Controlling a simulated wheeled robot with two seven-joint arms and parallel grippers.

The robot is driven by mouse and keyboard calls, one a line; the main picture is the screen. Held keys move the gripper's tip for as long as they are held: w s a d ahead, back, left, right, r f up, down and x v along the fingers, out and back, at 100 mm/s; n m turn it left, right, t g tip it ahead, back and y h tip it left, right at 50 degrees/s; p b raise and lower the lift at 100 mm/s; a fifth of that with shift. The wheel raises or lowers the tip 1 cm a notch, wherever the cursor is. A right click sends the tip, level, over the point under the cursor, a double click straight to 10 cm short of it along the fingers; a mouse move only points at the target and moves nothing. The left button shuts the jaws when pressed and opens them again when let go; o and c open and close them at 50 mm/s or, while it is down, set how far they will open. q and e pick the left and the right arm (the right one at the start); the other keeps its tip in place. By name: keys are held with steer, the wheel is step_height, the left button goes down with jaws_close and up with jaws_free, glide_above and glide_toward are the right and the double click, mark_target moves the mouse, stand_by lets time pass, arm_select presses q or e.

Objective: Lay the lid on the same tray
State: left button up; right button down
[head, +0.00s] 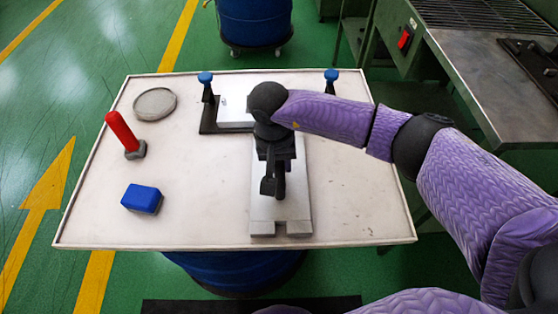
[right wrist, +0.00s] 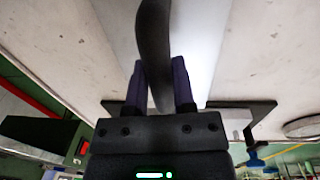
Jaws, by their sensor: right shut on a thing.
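My right gripper (head: 275,160) points down over a long pale grey plate (head: 296,195) at the front middle of the table. It is shut on a dark curved handle (head: 268,186); in the right wrist view this handle (right wrist: 153,45) stands between the two fingers, with the pale plate (right wrist: 200,40) behind it. I cannot tell whether the plate is the lid, or whether it touches the table. A dark tray (head: 209,123) with a white inside lies behind, partly hidden by my right arm. My left gripper is not in view.
Blue-topped posts (head: 206,80) stand at the tray's two back corners. A round grey dish (head: 155,103), a red-handled tool (head: 123,132) and a blue block (head: 142,198) are on the left. The table (head: 205,215) has a low rim. Its right side is clear.

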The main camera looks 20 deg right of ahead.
steer(key=shift+f, duration=0.2)
steer(key=shift+c, duration=2.3)
jaws_free()
steer(key=shift+r, duration=0.4)
steer(key=r+p, duration=0.1)
steer(key=r, duration=0.3)
steer(key=r+p, duration=0.1)
steer(key=r, duration=0.2)
steer(key=a+r+p, duration=0.1)
steer(key=r, duration=0.3)
steer(key=shift+w+r, duration=0.15)
steer(key=shift+r, duration=0.2)
